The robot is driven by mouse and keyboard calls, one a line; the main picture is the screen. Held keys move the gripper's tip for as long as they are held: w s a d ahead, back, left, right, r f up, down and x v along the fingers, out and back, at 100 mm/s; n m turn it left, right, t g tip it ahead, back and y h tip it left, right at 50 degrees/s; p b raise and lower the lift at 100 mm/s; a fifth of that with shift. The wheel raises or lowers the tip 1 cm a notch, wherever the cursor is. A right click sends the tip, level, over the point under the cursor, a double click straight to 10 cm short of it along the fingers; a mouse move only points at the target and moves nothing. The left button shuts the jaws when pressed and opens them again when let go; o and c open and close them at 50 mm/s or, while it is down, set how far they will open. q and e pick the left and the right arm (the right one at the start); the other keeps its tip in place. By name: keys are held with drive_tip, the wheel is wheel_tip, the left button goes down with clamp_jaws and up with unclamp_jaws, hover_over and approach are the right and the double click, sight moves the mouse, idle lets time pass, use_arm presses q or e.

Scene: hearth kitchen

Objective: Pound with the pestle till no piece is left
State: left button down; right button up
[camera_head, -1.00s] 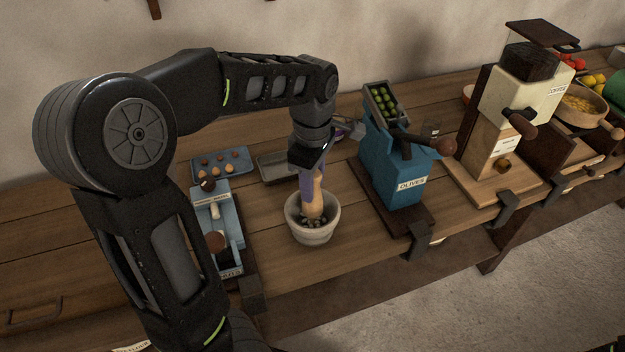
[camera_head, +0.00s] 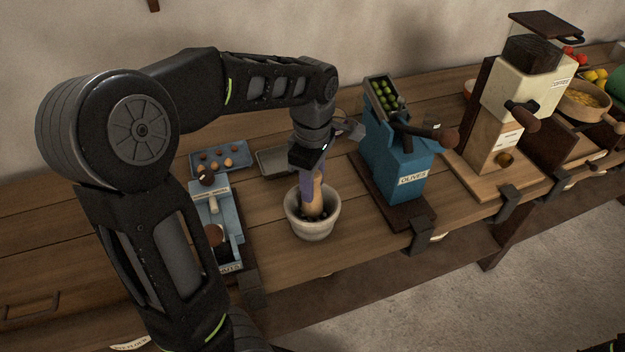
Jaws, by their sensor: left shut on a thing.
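My left gripper (camera_head: 306,178) is shut on the wooden pestle (camera_head: 316,192) and holds it nearly upright. The pestle's lower end is down inside the grey stone mortar (camera_head: 313,230), which stands on the wooden counter. A few dark bits show low in the bowl around the pestle. The gripper and pestle hide much of the inside, so I cannot tell how many pieces are there. My right gripper is not in view.
Left of the mortar is a blue-grey nut device (camera_head: 207,216), with a blue tray of nuts (camera_head: 222,160) behind it. An empty grey tray (camera_head: 275,162) lies behind the mortar. The blue olive machine (camera_head: 402,170) and cream coffee grinder (camera_head: 519,90) stand to the right.

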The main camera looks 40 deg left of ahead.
use_arm(q)
drive_tip(key=shift+f, duration=0.55)
drive_tip(key=shift+r, duration=0.15)
wheel_tip(320, 180, up, 4)
drive_tip(key=p, duration=0.4)
drive_tip(key=shift+r, duration=0.2)
drive_tip(key=shift+f, duration=0.15)
drive_tip(key=shift+f+b, duration=0.6)
drive_tip(key=shift+f, duration=0.1)
drive_tip(key=shift+f, duration=0.1)
